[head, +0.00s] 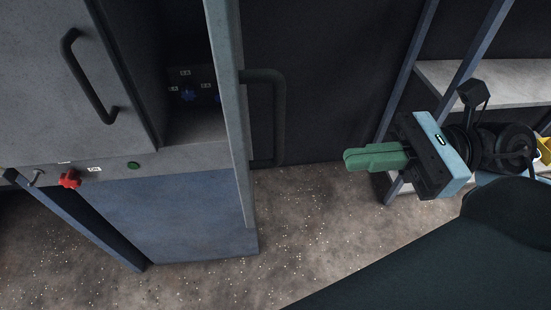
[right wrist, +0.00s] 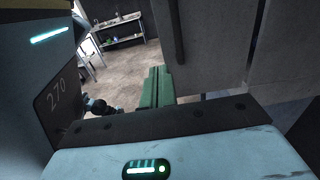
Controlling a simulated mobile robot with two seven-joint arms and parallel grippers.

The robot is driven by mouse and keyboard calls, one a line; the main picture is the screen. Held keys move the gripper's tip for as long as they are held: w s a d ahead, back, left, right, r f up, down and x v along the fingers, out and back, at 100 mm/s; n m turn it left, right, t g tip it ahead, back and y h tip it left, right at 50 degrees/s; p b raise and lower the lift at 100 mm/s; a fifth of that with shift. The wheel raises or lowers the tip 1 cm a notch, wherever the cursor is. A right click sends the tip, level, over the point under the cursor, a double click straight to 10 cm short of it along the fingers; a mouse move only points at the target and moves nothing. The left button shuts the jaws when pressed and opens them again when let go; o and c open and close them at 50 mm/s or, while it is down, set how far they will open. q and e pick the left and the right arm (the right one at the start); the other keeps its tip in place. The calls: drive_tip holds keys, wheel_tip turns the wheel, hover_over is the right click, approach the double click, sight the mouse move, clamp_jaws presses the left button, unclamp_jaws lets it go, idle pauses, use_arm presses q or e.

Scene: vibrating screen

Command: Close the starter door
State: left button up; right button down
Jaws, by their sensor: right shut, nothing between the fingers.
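The starter door (head: 228,110) is a grey metal door that stands open, seen nearly edge-on in the head view. Its dark bar handle (head: 280,118) sticks out to the right. The opening beside it shows dark switchgear with blue knobs (head: 188,95). My right gripper (head: 346,160) has green fingers pressed together with nothing between them. It is in the air to the right of the handle, apart from it, pointing left. In the right wrist view the shut fingers (right wrist: 155,70) show beside a grey panel (right wrist: 207,40) with a dark bar handle. My left gripper is not in view.
A closed cabinet door with a dark handle (head: 85,80) is at the left. Below it are a red knob (head: 69,180) and a green button (head: 133,165). Shelving (head: 490,75) stands close behind my right gripper. The speckled floor (head: 300,215) below is clear.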

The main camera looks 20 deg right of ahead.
drive_tip(key=p, duration=0.3)
approach(248, 168)
drive_tip(key=x, duration=0.5)
drive_tip(key=shift+x, duration=0.8)
drive_tip(key=shift+a+f, duration=0.1)
drive_tip(key=shift+a, duration=0.05)
drive_tip(key=shift+w+p, duration=0.1)
drive_tip(key=shift+p, duration=0.2)
